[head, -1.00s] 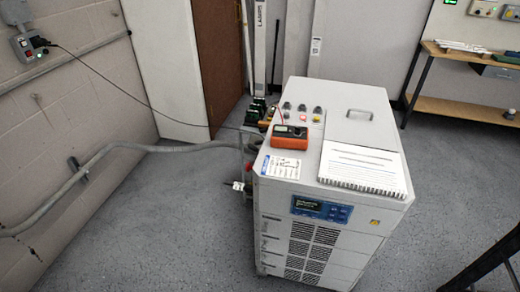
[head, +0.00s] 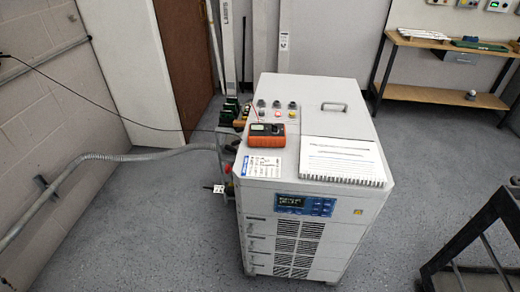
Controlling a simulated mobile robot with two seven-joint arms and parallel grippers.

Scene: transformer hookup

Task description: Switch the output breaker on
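A white cabinet (head: 345,210) stands on the floor in the middle of the head view. A row of small round controls (head: 277,109) sits at the back left of its top. A display panel with a blue surround (head: 305,205) is on its front, above vent slots. Dark green and black blocks (head: 231,108) sit behind its left edge, partly hidden. A small red part (head: 229,189) shows low on its left side. I cannot tell which part is the output breaker. Neither of my grippers is in view.
On the cabinet top lie an orange meter (head: 265,135) and a spiral-bound booklet (head: 343,160). A grey conduit (head: 130,157) and thin dark cable run to its left side. A workbench (head: 440,95) stands at the back right, a dark metal frame (head: 480,235) at the right.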

